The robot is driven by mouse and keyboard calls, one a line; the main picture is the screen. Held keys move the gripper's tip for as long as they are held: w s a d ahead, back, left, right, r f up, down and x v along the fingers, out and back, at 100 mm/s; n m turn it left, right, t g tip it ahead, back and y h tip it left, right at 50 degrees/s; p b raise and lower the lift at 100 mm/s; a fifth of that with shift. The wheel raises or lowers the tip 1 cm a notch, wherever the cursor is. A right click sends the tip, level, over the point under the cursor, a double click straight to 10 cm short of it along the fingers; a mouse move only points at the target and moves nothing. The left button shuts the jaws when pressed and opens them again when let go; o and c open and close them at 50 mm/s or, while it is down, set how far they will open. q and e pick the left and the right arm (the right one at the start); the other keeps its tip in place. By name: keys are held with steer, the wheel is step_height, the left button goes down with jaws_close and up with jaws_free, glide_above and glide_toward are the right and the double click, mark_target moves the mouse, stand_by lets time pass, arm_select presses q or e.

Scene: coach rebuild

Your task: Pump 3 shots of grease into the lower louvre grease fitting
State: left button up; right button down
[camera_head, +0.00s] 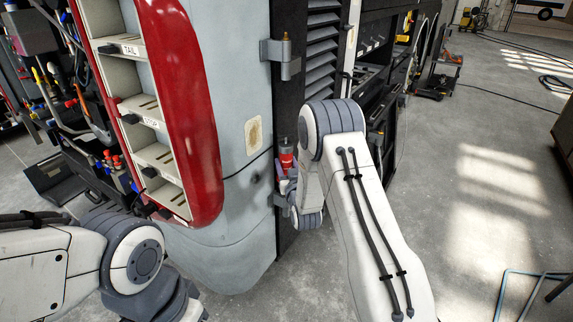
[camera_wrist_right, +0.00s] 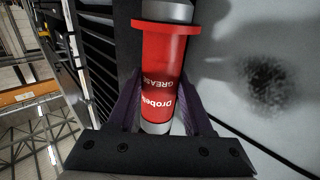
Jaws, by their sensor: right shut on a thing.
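A red grease gun (camera_head: 286,156) with a dark cap stands upright beside the coach's grey corner post in the head view. It also shows in the right wrist view (camera_wrist_right: 163,85), with a grey top, a red collar and "GREASE" lettering. My right gripper (camera_wrist_right: 160,105) is shut around its red barrel. In the head view this gripper (camera_head: 284,182) is partly hidden by my right arm. An upper grey hinge bracket (camera_head: 281,58) with a brass-coloured tip stands beside the louvres (camera_head: 321,55). I cannot make out the lower louvre grease fitting. My left gripper is outside the frame.
The pale coach panel (camera_head: 245,85) with a red-edged, labelled lamp housing (camera_head: 190,100) is left of my right gripper. A dark smudge (camera_wrist_right: 272,83) marks the panel in the wrist view. Open concrete floor (camera_head: 480,170) lies to the right.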

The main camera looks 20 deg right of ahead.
steer(key=shift+r+p, duration=0.45)
steer(key=shift+r, duration=0.55)
stand_by(0.6)
steer(key=shift+b, duration=0.5)
stand_by(0.6)
steer(key=shift+f+b, duration=0.95)
steer(key=shift+f, duration=0.25)
steer(key=shift+r, duration=0.25)
stand_by(0.5)
steer(key=shift+r+p, duration=0.45)
steer(key=shift+r, duration=0.5)
